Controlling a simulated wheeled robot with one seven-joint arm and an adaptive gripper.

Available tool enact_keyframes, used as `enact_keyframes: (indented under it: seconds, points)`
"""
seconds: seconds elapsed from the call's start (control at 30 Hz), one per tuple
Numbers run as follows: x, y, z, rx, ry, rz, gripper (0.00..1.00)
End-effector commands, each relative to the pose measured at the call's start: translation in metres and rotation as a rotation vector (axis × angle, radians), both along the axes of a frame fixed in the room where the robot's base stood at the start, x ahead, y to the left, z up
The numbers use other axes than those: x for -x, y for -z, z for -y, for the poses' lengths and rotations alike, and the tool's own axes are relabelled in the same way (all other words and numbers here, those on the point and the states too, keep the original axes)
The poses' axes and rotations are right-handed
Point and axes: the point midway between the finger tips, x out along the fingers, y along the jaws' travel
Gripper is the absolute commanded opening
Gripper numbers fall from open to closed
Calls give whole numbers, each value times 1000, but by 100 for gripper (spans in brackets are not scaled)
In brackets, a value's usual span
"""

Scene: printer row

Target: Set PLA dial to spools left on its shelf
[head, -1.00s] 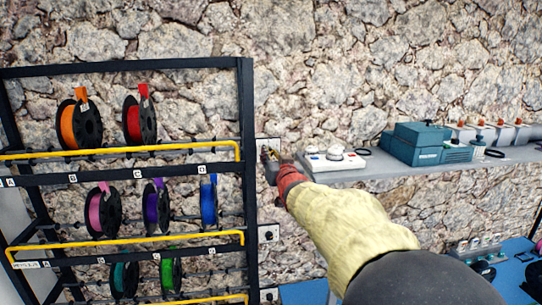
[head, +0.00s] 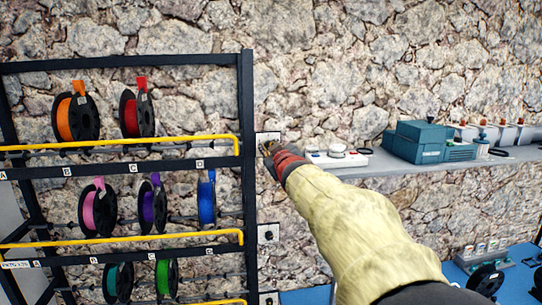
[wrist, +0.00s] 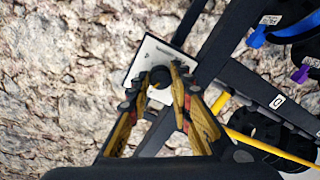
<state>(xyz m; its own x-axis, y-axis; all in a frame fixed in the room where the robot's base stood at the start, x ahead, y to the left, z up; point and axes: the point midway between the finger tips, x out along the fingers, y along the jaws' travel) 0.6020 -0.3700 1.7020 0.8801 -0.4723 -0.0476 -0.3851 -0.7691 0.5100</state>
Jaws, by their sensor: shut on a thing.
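The top dial's white plate (head: 268,137) is on the wall just right of the rack, level with the top shelf. In the wrist view the plate (wrist: 150,50) is tilted, with a dark round knob (wrist: 158,76) on it. My gripper (head: 268,150) is at this dial, its yellow-and-black fingers (wrist: 156,88) shut on the knob from both sides. The plate's lettering is too small to read. The top shelf holds an orange spool (head: 66,118) and a red spool (head: 130,117). The fingers hide part of the knob, and its pointer cannot be made out.
Below are a middle dial (head: 268,234) and a lower dial (head: 268,298). Pink (head: 90,210), purple (head: 147,207) and blue (head: 206,203) spools hang on the middle shelf. Yellow bars (head: 120,143) edge the rack. A wall shelf (head: 375,165) with a teal box lies right of my arm.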

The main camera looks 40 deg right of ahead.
Motion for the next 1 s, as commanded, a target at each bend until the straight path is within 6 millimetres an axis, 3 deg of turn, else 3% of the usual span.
enact_keyframes:
  seconds: [0.5,1.0]
  points:
    - [-1,1,-1,264,-2,-162,0]
    - [-1,0,-1,301,0,-186,0]
